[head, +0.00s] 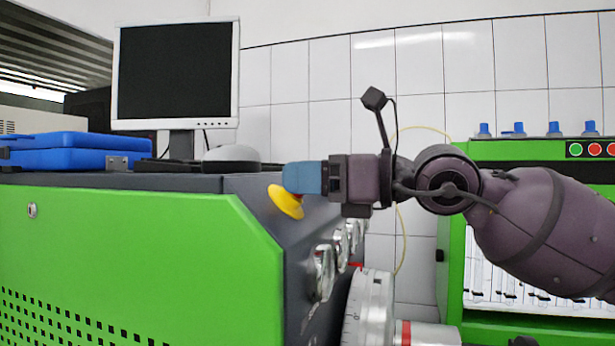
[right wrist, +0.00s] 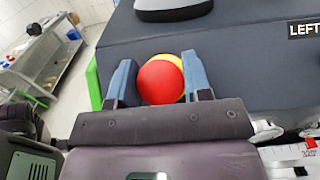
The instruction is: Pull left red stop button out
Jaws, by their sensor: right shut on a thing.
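The left red stop button (right wrist: 161,82) shows in the right wrist view as a round red cap in front of a yellow base. The yellow base (head: 286,202) also shows in the head view on the slanted dark panel; the red cap is hidden there by my gripper. My right gripper (head: 298,178) reaches in from the right, its blue fingers at the button. In the right wrist view the right gripper (right wrist: 160,82) has one finger on each side of the red cap and is shut on it. My left gripper is not in view.
The testbench has a green side (head: 140,250) and a dark top (right wrist: 240,60). Gauges (head: 323,272) and a large metal dial (head: 370,308) sit below the gripper. A monitor (head: 177,75), blue cases (head: 70,148) and a grey rounded object (head: 231,156) stand on top.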

